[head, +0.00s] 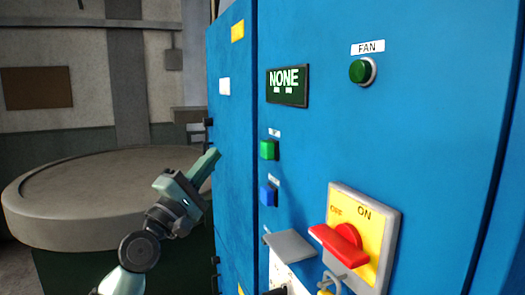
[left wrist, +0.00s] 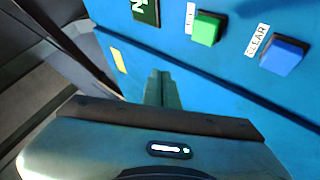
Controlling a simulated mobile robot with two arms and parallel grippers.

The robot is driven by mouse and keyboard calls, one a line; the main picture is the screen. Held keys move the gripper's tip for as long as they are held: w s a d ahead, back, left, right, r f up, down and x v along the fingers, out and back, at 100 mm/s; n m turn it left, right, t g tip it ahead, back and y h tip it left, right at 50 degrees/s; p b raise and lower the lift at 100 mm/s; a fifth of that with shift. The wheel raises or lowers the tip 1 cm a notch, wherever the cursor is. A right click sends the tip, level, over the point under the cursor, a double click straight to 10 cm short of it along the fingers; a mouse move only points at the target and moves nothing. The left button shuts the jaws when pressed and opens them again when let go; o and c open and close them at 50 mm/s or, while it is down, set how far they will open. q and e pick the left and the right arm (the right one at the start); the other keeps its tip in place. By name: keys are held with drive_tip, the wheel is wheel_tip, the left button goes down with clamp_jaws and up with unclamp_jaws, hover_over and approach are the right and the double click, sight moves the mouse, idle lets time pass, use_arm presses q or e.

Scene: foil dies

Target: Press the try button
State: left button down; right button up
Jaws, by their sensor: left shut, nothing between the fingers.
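A green square button (head: 268,150) sits on the blue cabinet front below the display. Its small label is too small to read; the button also shows in the left wrist view (left wrist: 206,28). A blue square button (head: 268,195) sits below it; in the left wrist view this blue button (left wrist: 283,55) is labelled CLEAR. My left gripper (head: 213,155) is shut and empty, to the left of the green button and apart from it. In the left wrist view its fingertips (left wrist: 162,82) are below and left of the green button. My right gripper is not in view.
The display (head: 287,86) reads NONE. A round green FAN button (head: 361,71) is at upper right. A red rotary handle (head: 338,245) on a yellow ON/OFF plate and a grey flap (head: 290,245) stick out lower down. A round grey table (head: 90,190) stands at left.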

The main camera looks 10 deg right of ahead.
use_arm(q)
approach(261, 144)
drive_tip(key=w+r, duration=0.3)
drive_tip(key=shift+w+d+r+b, duration=0.1)
drive_tip(key=shift+w+d+b, duration=0.15)
drive_tip(key=shift+d+b, duration=0.4)
drive_tip(key=shift+d, duration=0.15)
drive_tip(key=shift+d, duration=0.1)
idle(1.4)
drive_tip(key=shift+w+d, duration=0.15)
drive_tip(key=shift+d, duration=0.15)
drive_tip(key=shift+w+d+b, duration=0.15)
drive_tip(key=shift+d+b, duration=0.15)
drive_tip(key=shift+d, duration=0.2)
idle(0.8)
drive_tip(key=shift+a, duration=0.1)
drive_tip(key=shift+s+a+p, duration=0.3)
drive_tip(key=shift+s+a, duration=0.05)
drive_tip(key=shift+a, duration=0.4)
